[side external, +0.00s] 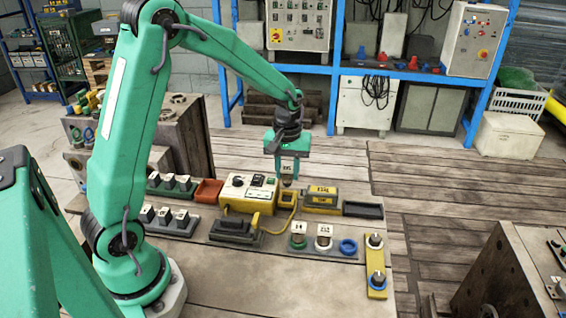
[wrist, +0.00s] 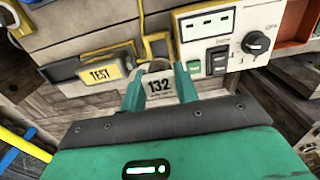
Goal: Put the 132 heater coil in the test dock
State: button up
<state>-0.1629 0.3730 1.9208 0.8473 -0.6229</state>
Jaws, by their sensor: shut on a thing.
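The 132 heater coil (wrist: 159,86) is pale with a black number, held between the green fingers of my gripper (wrist: 160,84). In the side external view my gripper (side external: 288,174) points down with the coil (side external: 287,169) between its fingers, over a small yellow-framed socket (side external: 287,200). The frame also shows behind the coil in the wrist view (wrist: 156,46). A yellow TEST plate (wrist: 100,73) is on the grey block beside it, and shows in the side external view (side external: 321,190). The coil's lower end is hidden; I cannot tell whether it touches the socket.
A cream control box (side external: 246,193) with a knob stands left of the socket. A dark device (side external: 236,229) with a yellow cable lies in front. A black tray (side external: 363,210) is at right.

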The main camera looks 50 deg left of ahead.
aim_at(286, 185)
jog(key=shift+f, duration=1.8)
jog(key=shift+f, duration=0.9)
dwell(1.1)
jog(key=o, duration=1)
jog(key=shift+c, duration=1.1)
jog(key=shift+o, duration=0.3)
jog(key=shift+s, duration=0.1)
